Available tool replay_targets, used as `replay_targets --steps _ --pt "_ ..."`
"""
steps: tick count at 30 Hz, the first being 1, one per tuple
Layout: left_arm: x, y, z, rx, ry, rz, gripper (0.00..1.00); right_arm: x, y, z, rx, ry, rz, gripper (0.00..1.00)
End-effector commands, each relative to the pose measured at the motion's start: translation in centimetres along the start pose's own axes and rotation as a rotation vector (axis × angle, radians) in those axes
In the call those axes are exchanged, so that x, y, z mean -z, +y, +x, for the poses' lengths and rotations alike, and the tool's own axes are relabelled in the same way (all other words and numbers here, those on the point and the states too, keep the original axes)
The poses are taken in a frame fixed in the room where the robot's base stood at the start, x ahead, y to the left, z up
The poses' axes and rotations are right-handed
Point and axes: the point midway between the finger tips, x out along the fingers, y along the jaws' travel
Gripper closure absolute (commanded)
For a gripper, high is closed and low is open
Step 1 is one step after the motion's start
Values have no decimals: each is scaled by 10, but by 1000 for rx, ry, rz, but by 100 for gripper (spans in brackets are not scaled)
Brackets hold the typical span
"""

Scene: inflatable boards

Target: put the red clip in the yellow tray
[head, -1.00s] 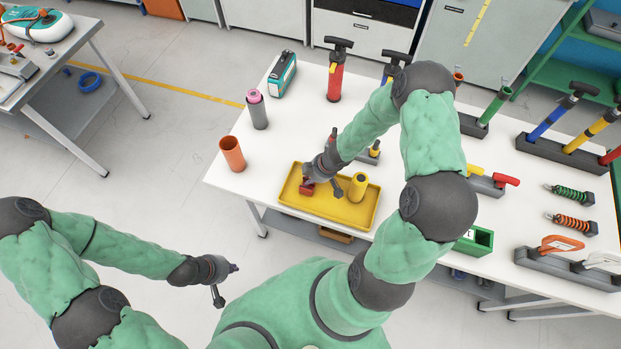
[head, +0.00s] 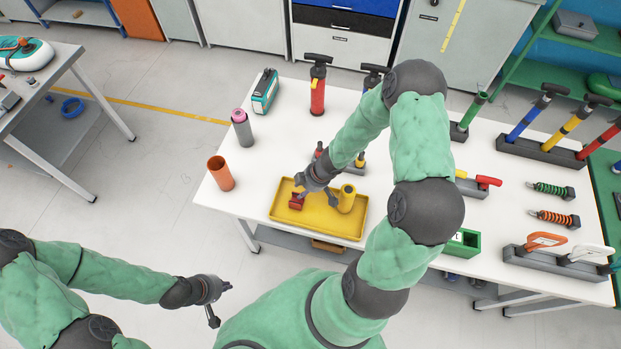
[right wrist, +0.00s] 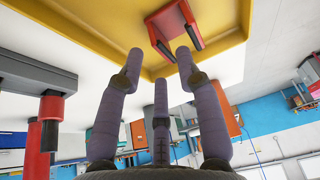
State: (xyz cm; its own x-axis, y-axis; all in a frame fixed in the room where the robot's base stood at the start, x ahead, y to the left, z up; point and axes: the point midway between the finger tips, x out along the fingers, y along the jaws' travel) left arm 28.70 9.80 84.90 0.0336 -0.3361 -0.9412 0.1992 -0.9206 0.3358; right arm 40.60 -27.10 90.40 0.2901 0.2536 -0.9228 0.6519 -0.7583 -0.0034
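The red clip (head: 296,201) lies in the left part of the yellow tray (head: 318,230) on the white table. In the right wrist view the clip (right wrist: 169,27) shows red with dark jaws, against the tray floor (right wrist: 110,28). My right gripper (head: 318,200) is over the tray, its fingers spread. In the right wrist view the fingers of this gripper (right wrist: 160,70) are apart with nothing between them, and the clip is just beyond their tips. My left gripper (head: 222,303) is open and empty, off the table at the lower left.
A yellow cylinder (head: 347,198) stands in the tray, right of my right gripper. An orange cup (head: 221,173) and a grey cylinder with a pink top (head: 242,128) stand to the left. A green box (head: 465,243) and several pumps are to the right.

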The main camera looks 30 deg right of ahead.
Motion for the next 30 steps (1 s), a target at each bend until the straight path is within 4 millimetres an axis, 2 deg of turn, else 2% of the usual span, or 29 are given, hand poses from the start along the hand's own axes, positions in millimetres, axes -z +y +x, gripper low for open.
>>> replay_targets --steps 1,6,9,15,20,23,26,30 --pt "0 4 -11 0 0 0 100 2 0 -17 -1 0 3 65" --pt "-1 10 -28 0 0 0 100 2 0 -49 1 -1 1 65" --pt "-1 13 -35 0 0 0 100 1 0 -62 0 0 2 65" --pt "-2 15 -43 0 0 0 100 1 0 -77 0 0 1 65" --pt "-2 16 -44 0 0 0 100 0 -1 -78 2 1 2 65" --pt "-2 16 -44 0 0 0 100 4 -8 -74 20 7 27 65" --pt "-2 16 -44 0 0 0 100 14 -27 -64 62 18 95 65" --pt "-2 16 -44 0 0 0 100 33 -67 -44 144 29 258 65"
